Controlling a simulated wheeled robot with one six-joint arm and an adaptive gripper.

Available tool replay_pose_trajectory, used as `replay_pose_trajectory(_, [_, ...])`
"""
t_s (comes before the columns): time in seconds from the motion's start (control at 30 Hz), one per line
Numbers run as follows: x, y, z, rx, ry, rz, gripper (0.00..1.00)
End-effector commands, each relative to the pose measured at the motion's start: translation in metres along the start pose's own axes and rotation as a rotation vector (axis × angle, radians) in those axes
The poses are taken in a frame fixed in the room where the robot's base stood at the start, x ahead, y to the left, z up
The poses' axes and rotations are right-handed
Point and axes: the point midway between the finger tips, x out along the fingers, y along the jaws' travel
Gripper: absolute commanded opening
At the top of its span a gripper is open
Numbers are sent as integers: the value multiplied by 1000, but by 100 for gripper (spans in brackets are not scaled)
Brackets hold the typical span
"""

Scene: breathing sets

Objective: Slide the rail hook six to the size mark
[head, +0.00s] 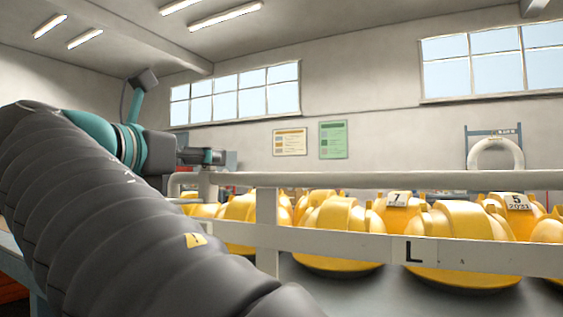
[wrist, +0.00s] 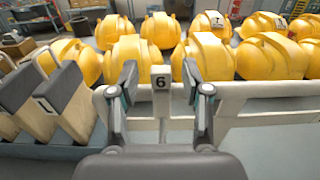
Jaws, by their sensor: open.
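The rail hook six shows in the wrist view as a pale upright piece with a dark-edged "6" tag (wrist: 161,82). It stands at the white rail (wrist: 248,90), between the two fingers of my gripper (wrist: 160,76). The fingers are open, one on each side of the tag, with a visible gap to both. In the head view my gripper (head: 206,157) is above the left end of the rail (head: 400,181), and the hook cannot be made out clearly there. The size mark, a black "L" (head: 413,252), is on the lower white board, well to the right of my gripper.
Several yellow helmets (head: 337,228) stand close behind the rail, some with number tags. A rail post (head: 267,225) stands between my gripper and the L. Grey-and-cream slanted blocks (wrist: 65,95) stand at the left in the wrist view. Space above the rail is clear.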

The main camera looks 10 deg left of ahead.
Motion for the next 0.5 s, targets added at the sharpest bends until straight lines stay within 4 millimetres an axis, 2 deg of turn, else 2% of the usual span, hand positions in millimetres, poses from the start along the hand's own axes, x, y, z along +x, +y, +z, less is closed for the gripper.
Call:
replay_pose_trajectory(0.2, [19, -1, 0, 1, -1, -2, 48])
replay_pose_trajectory(0.5, [21, -1, 0, 1, 0, -2, 48])
